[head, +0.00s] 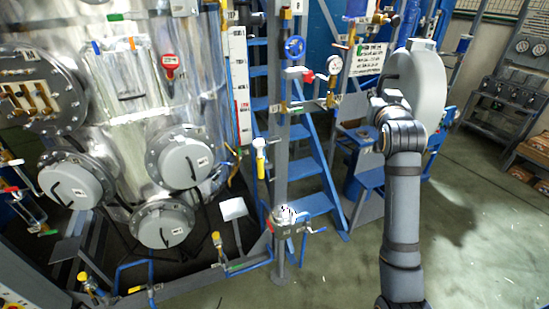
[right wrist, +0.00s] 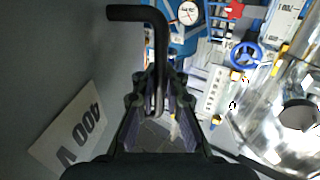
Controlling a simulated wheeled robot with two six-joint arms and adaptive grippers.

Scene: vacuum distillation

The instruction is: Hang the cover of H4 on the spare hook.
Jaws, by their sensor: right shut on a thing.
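A large round grey cover (head: 428,85) is held up at the right of the head view, standing on edge. My right gripper (right wrist: 160,100) is shut on the cover's black bent handle (right wrist: 150,14); in the head view the gripper (head: 386,98) is at the cover's left side. I cannot make out the spare hook. My left gripper is not in view.
The metal tank (head: 205,70) has several grey covers on its ports, one of them at its lower right (head: 187,162). A grey post (head: 281,130) with valves and blue stairs (head: 315,165) stand left of the held cover. A gauge bench (head: 510,95) stands far right. Floor at lower right is clear.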

